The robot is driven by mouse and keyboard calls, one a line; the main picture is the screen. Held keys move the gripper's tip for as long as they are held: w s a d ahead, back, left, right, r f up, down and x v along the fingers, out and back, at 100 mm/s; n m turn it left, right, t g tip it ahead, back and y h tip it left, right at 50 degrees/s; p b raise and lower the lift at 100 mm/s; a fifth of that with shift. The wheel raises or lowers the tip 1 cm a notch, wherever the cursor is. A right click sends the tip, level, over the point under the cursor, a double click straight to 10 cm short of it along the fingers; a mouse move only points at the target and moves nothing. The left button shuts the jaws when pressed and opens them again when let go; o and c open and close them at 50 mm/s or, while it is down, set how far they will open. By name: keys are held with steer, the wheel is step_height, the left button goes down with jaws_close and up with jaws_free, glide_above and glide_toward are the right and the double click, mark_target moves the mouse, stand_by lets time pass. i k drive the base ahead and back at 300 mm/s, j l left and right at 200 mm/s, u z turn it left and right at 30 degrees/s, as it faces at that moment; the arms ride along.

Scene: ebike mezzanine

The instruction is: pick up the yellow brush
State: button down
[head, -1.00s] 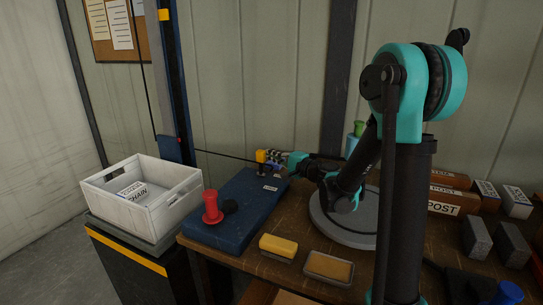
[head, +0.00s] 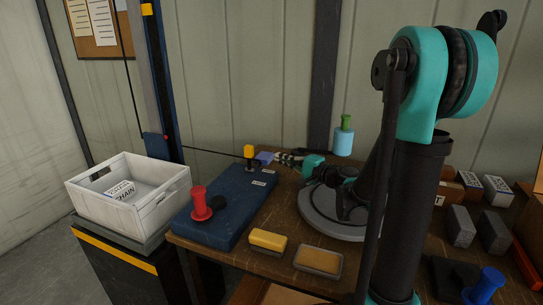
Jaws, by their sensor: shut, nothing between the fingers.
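A yellow block-shaped piece (head: 268,241) with a darker lower edge, which looks like the yellow brush, lies on the brown bench near its front edge. My gripper (head: 277,158) is at the far side of the bench, beside the blue mat's back end. It is small in view, shut and empty, well behind the block and apart from it. A smaller yellow knob-like piece (head: 250,152) stands at the back of the blue mat, left of my gripper. A small bluish piece (head: 263,157) shows between them; whether my fingers touch it is unclear.
The blue mat (head: 225,220) bears a red knobbed piece (head: 200,205). A tan pad in a tray (head: 318,260) lies right of the yellow block. A white crate (head: 145,215) stands left. Grey blocks (head: 461,225) and a blue knobbed piece (head: 485,284) are at right.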

mark_target(273, 244)
steer(key=k, duration=1)
